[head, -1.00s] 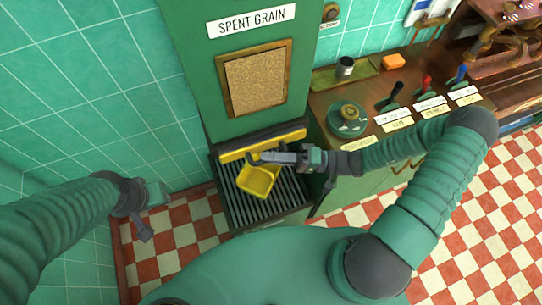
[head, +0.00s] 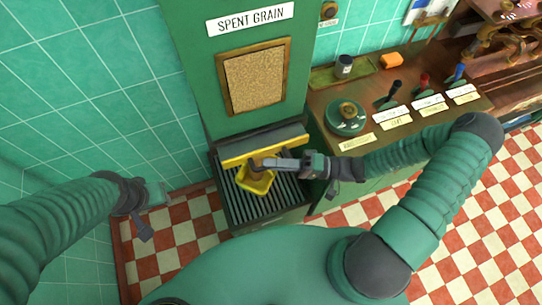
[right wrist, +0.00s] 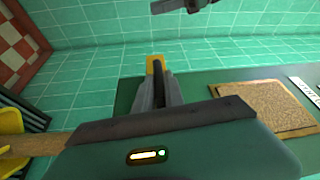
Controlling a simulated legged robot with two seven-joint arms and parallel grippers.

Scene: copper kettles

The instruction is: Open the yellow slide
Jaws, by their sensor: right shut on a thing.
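The yellow slide (head: 238,158) is a long yellow bar along the front of the opening under the green spent grain chute, with a grey plate behind its upper edge. The grip itself is small and partly hidden by the fingers. In the right wrist view, a bit of yellow (right wrist: 154,64) shows at the fingertips. My left gripper (head: 149,208) hangs at the left over the floor, away from the slide; its jaws are unclear.
A counter with levers (head: 390,92) and a round green dial (head: 346,117) stands right. The tiled wall is at left.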

